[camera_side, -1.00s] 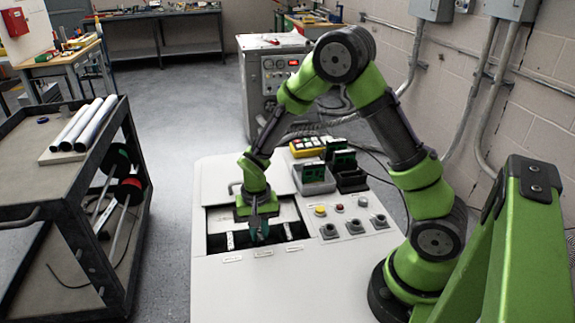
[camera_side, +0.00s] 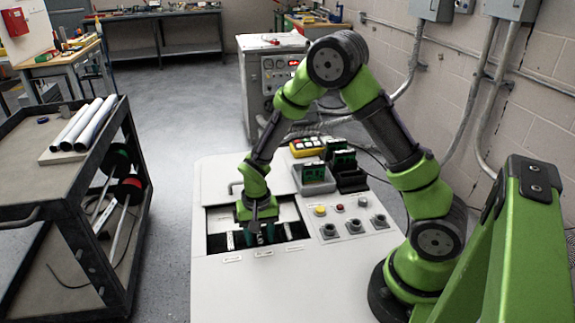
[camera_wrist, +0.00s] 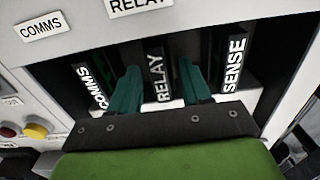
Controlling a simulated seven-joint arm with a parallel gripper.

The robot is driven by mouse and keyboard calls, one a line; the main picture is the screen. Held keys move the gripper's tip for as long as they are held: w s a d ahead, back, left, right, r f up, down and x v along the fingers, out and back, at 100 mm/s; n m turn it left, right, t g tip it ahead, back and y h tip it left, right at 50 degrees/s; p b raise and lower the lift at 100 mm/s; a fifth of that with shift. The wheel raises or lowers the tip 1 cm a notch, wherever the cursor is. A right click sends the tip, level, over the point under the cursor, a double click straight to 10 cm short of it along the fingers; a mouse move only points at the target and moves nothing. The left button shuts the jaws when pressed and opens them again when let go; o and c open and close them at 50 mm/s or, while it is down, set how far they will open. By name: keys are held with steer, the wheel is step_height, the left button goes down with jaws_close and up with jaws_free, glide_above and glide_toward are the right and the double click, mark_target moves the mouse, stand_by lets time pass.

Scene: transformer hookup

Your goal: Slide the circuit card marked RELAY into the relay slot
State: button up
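The RELAY card (camera_wrist: 159,80) has a dark edge with white lettering. In the wrist view it stands between the COMMS card (camera_wrist: 91,86) and the SENSE card (camera_wrist: 234,66), below the RELAY label (camera_wrist: 138,4) on the panel. The teal fingers of my gripper (camera_wrist: 161,90) are on either side of it, with a visible gap to each side, so my gripper is open. In the side view my gripper (camera_side: 260,233) points down into the open bay (camera_side: 217,243) of the white console. The lower end of the RELAY card and its slot are hidden.
The COMMS and SENSE cards stand close beside my fingers. A grey bin (camera_side: 315,186) and a black bin (camera_side: 352,182) hold green cards behind the bay. Buttons and knobs (camera_side: 330,231) lie to its right. The console's front top (camera_side: 300,285) is clear.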

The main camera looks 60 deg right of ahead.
steer(key=shift+r, duration=2.5)
step_height(320, 180, up, 17)
steer(key=s+a+r+n+t+y, duration=0.1)
steer(key=s+r+n+t, duration=0.1)
steer(key=s, duration=0.5)
steer(key=s+a+r+n+t+y, duration=0.1)
steer(key=s+a+r+n+t, duration=0.1)
steer(key=s, duration=0.5)
step_height(320, 180, up, 2)
steer(key=n+t, duration=0.1)
steer(key=t, duration=0.2)
